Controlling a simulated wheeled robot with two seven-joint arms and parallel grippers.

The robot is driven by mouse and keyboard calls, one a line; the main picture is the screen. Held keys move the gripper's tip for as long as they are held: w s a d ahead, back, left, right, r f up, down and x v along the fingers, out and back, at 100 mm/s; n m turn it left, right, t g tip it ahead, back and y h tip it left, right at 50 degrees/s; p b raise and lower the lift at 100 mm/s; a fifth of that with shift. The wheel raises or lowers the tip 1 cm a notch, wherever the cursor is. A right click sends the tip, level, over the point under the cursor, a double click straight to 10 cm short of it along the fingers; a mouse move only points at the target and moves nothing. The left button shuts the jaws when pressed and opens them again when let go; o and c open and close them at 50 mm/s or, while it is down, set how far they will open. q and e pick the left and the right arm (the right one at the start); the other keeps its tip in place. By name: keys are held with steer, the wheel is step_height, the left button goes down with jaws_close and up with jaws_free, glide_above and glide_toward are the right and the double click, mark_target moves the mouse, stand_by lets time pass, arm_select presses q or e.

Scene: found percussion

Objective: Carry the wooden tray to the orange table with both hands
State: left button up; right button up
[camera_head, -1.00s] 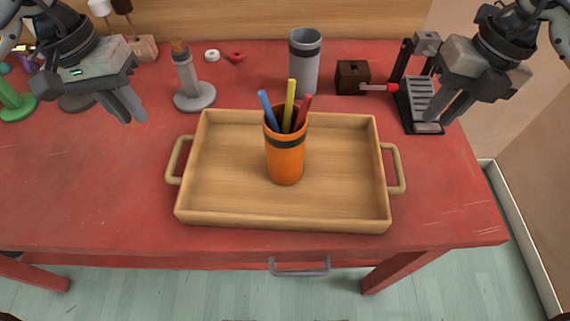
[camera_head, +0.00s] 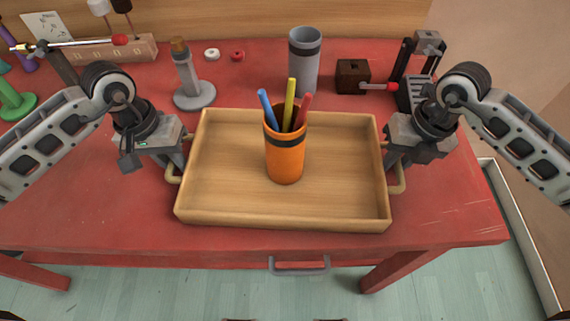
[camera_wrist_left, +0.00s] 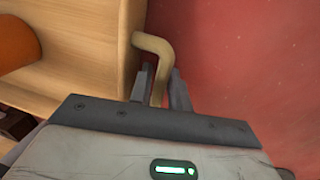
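The wooden tray (camera_head: 215,217) lies flat on the red table, with a curved handle at each end. Its left handle (camera_head: 172,175) also shows in the left wrist view (camera_wrist_left: 154,44). My left gripper (camera_wrist_left: 162,82) has its fingers on either side of that handle, very close to it; whether they press on it I cannot tell. My right gripper (camera_head: 390,160) is at the right handle (camera_head: 399,182), its fingertips mostly hidden. An orange cup (camera_head: 285,160) with blue, yellow and red sticks stands upright in the tray. I do not see an orange table.
The red table (camera_head: 110,215) also holds a grey cup (camera_head: 304,72), a grey stand (camera_head: 190,85), a dark brown box (camera_head: 352,77) and a black rack (camera_head: 405,75) along its back. A drawer handle (camera_head: 300,268) is on the front. The table in front of the tray is clear.

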arm_select(q)
jaws_close()
arm_select(e)
jaws_close()
arm_select(q)
steer(key=shift+r, duration=0.2)
arm_select(e)
steer(key=shift+r, duration=0.2)
